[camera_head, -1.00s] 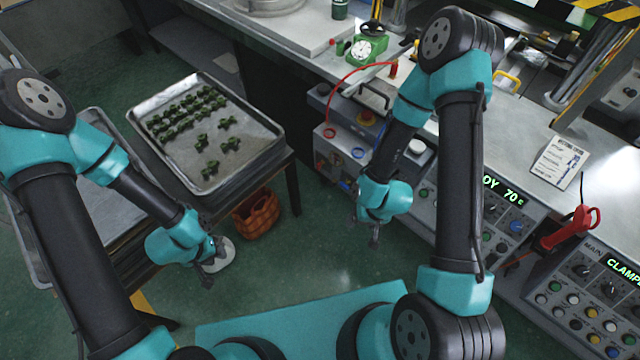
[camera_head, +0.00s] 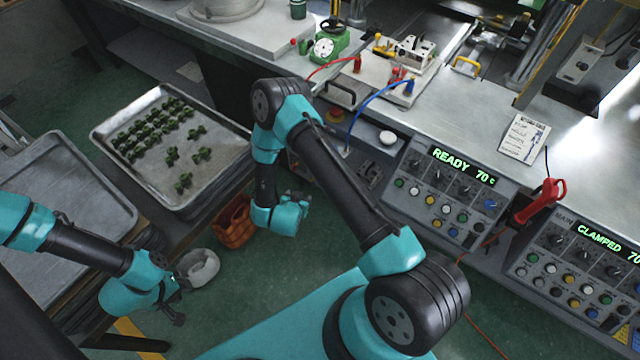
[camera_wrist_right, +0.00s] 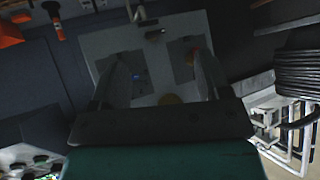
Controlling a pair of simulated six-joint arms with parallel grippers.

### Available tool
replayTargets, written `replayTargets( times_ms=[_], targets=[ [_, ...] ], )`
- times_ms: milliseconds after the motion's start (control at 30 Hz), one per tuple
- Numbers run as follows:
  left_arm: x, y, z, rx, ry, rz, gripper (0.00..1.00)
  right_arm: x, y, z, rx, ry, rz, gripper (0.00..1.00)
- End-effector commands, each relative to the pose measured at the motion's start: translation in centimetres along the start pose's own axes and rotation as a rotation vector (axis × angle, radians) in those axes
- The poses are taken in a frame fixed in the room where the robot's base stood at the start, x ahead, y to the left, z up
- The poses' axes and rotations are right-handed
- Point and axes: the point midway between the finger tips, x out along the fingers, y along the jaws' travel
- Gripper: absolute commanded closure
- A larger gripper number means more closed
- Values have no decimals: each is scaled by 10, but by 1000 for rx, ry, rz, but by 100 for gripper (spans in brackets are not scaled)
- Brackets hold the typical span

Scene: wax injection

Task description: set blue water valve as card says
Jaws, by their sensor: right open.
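The blue valve is hard to make out: in the right wrist view a small blue spot (camera_wrist_right: 138,76) shows on a pale panel (camera_wrist_right: 155,40) with dark recesses, between my right fingers. I cannot tell its setting. My right gripper (camera_wrist_right: 160,80) is open and empty, facing that panel; in the head view it (camera_head: 298,200) is small, in front of the bench, partly hidden by my arm. The card (camera_head: 524,138), white with print too small to read, lies on the bench at right. My left gripper (camera_head: 176,316) hangs low at left, apart from everything; its jaw opening is unclear.
A blue hose (camera_head: 370,103) and a red hose (camera_head: 330,68) run over the bench edge. A control panel (camera_head: 452,190) reads READY 70 c. A tray (camera_head: 105,130) of green pieces and an orange basket (camera_head: 232,222) are at left.

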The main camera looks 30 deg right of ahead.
Motion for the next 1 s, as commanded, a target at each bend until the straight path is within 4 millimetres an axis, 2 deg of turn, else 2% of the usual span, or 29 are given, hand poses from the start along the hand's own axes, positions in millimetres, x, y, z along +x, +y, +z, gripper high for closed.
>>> replayTargets(
  times_ms=[167, 300, 433, 600, 1000],
  targets=[
    [0, 0, 0, 0, 0, 0, 65, -9, -2, 18, 33, 279, 154, 30],
    [0, 0, 0, 0, 0, 0, 65, -31, 1, 34, 36, 491, 276, 30],
    [0, 0, 0, 0, 0, 0, 65, -52, 2, 45, 25, 629, 357, 30],
    [0, 0, 0, 0, 0, 0, 65, -63, 2, 51, 17, 694, 397, 30],
    [0, 0, 0, 0, 0, 0, 65, -60, 4, 48, 17, 692, 397, 30]
  ],
)
